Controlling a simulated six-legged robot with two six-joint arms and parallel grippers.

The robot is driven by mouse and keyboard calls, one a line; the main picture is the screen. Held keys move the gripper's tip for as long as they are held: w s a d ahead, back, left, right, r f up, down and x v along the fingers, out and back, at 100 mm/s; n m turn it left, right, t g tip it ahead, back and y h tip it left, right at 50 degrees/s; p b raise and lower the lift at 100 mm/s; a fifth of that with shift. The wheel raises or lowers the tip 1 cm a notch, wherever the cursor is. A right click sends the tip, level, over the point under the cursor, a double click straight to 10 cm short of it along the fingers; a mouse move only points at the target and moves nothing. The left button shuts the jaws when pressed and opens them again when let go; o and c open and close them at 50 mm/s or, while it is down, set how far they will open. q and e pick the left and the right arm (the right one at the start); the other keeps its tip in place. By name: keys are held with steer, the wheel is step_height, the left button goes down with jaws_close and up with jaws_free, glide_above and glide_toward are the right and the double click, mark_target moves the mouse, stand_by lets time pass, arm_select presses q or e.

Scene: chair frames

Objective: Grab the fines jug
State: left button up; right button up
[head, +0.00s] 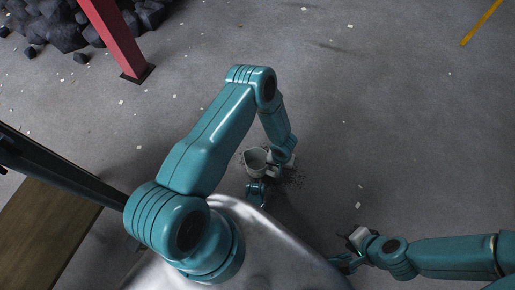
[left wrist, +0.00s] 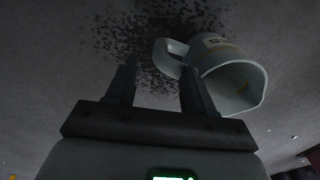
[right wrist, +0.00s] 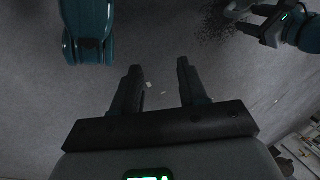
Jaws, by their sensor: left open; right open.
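The fines jug (head: 256,160) is a pale grey-white jug on the floor, in front of my body in the head view. In the left wrist view the jug (left wrist: 235,80) lies up and to the right, its handle toward the fingers and its open mouth facing the lower right. My left gripper (left wrist: 157,72) is open, with the jug's handle (left wrist: 160,55) just past the fingertips, partly in line with the gap. I cannot tell whether they touch. My right gripper (head: 340,263) is open and empty, well right of the jug; its fingers show in the right wrist view (right wrist: 158,75).
Dark fines (left wrist: 150,35) are scattered on the floor around the jug. A red post (head: 115,38) and a pile of dark rocks (head: 60,22) stand at the upper left. A wooden board (head: 45,232) is at the lower left. The floor to the right is mostly clear.

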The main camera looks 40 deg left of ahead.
arm_select(q)
step_height(320, 180, down, 6)
steer(key=b, duration=0.3)
steer(key=shift+s+f+b, duration=0.1)
steer(key=shift+b, duration=0.25)
steer(key=shift+f, duration=0.1)
arm_select(e)
steer(key=shift+t, duration=0.6)
steer(key=w+f, duration=0.2)
steer(key=f, duration=0.1)
steer(key=shift+w+d+f, duration=0.3)
steer(key=shift+w+f, duration=0.1)
arm_select(q)
jaws_close()
